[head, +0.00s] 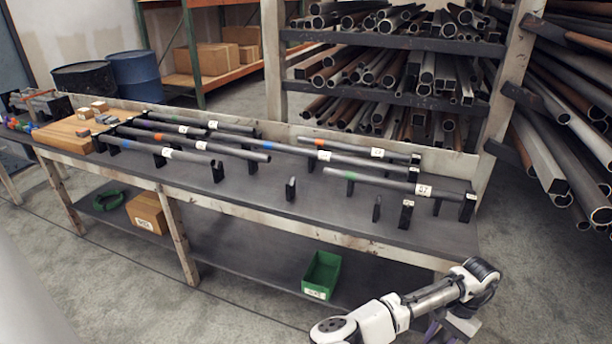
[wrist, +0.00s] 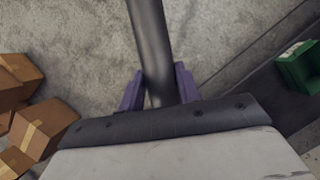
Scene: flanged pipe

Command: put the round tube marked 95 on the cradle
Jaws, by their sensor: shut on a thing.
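My gripper (wrist: 159,88) shows in the wrist view with its two purple fingers shut on a dark grey round tube (wrist: 150,35). The tube runs away from the fingers to the top of that picture, over concrete floor. No number shows on the visible part, so I cannot tell if it is marked 95. In the head view my gripper is low at the right, in front of the bench, and the held tube cannot be made out. Short black upright supports stand on the bench top; a front one (head: 290,188) and another front one (head: 377,208) carry no tube. I cannot tell which supports are the cradle.
The long bench (head: 250,205) holds several labelled tubes on black supports, with coloured bands. A green bin (head: 322,275) and a cardboard box (head: 147,212) are on its lower shelf. A pipe rack (head: 395,47) stands behind. Cardboard boxes (wrist: 42,122) show in the wrist view.

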